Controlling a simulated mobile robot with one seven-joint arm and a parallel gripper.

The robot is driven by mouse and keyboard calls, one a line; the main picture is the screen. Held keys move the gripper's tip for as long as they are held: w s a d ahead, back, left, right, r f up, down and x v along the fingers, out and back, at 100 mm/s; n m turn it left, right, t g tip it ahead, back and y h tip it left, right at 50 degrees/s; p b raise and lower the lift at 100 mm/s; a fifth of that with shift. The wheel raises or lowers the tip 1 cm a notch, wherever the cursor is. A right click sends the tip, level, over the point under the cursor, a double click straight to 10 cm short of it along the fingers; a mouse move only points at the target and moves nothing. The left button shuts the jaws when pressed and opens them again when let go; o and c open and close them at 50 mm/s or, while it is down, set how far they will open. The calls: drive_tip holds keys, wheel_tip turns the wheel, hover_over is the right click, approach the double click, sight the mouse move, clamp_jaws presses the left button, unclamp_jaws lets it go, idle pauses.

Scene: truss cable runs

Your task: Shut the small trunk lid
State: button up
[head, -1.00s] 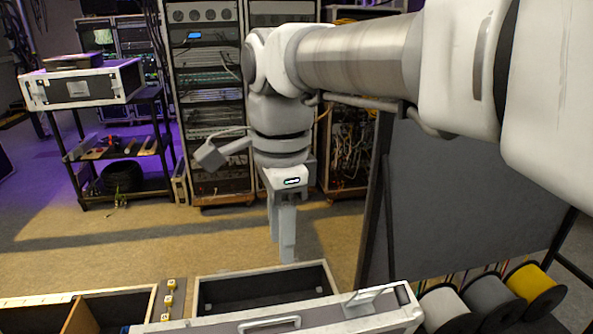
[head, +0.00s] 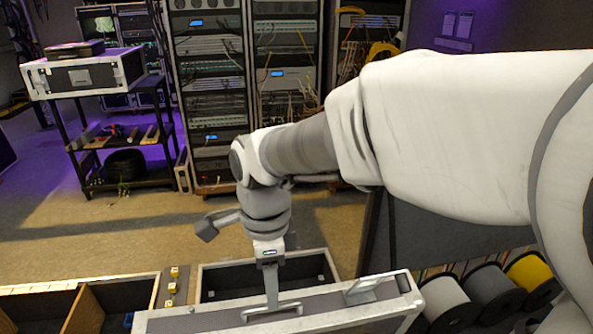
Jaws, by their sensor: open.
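The small trunk stands at the bottom middle of the head view. Its dark, hollow body has a pale rim (head: 212,266). Its grey-edged lid (head: 365,315) is raised on the near side and hides the near part of the body. A metal handle (head: 290,309) and a raised latch-like bracket (head: 362,289) show on the lid. My gripper (head: 272,303) points down over the trunk, with its fingertips at the lid's upper edge by the handle. It is open and holds nothing visible. Whether the fingers touch the lid I cannot tell.
Cable spools, one yellow (head: 530,272), stand close on the right. A dark panel stands behind them. Open floor (head: 130,235) lies beyond the trunk.

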drive_tip(key=shift+f, duration=1.8)
clamp_jaws()
